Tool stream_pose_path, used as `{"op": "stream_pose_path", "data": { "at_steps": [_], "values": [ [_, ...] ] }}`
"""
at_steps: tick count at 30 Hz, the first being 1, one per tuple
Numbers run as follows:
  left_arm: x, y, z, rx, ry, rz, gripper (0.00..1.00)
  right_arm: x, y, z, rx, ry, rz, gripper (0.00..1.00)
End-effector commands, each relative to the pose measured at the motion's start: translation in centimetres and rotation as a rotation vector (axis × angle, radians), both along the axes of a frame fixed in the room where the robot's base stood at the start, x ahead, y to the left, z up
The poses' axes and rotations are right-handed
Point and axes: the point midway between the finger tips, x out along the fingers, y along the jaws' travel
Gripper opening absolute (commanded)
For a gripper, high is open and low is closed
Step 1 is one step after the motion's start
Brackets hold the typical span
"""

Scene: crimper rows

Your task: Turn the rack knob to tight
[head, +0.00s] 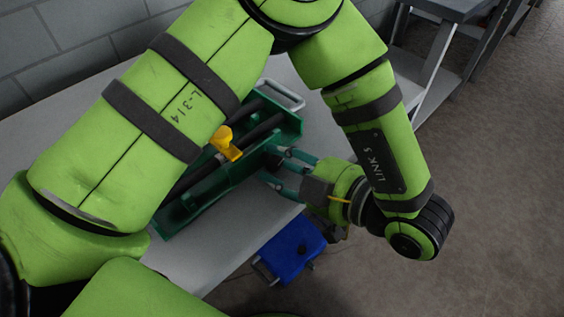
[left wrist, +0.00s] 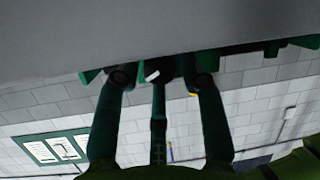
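The green rack (head: 190,212) lies on the grey table and carries dark rods and a yellow lever-like piece (head: 227,143). A dark round knob with a white mark (left wrist: 154,72) shows at the rack's edge in the left wrist view. My left gripper (head: 268,166) is at the rack's near right side, its fingers pointing at it. In the left wrist view its fingertips (left wrist: 161,78) are spread on both sides of the knob, with gaps visible. Contact cannot be told. In the head view the knob is largely hidden by the fingers. My right gripper is out of view.
The grey table (head: 75,125) stands against a block wall. A blue case (head: 290,248) with a dark knob sits below its front edge. A grey shelf unit (head: 432,55) stands at the back right. The floor on the right is clear.

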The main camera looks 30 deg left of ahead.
Motion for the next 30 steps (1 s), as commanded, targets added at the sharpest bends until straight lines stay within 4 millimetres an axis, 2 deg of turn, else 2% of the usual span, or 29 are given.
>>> {"op": "stream_pose_path", "data": {
  "at_steps": [13,18,26,29,30],
  "values": [
    [-1.4,-5.9,1.9,0.000,-0.004,-0.002,0.40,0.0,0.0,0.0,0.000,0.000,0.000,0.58],
    [-1.7,-6.8,2.2,0.000,0.000,0.000,0.40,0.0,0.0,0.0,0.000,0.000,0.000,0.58],
    [-1.8,-6.9,2.2,-0.001,0.001,0.000,0.40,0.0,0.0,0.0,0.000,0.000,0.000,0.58],
    [-2.3,-7.4,1.5,-0.038,0.039,0.006,0.40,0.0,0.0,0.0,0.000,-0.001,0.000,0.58],
    [-2.9,-8.1,0.7,-0.081,0.081,0.011,0.40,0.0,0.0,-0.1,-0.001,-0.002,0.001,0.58]
  ]
}}
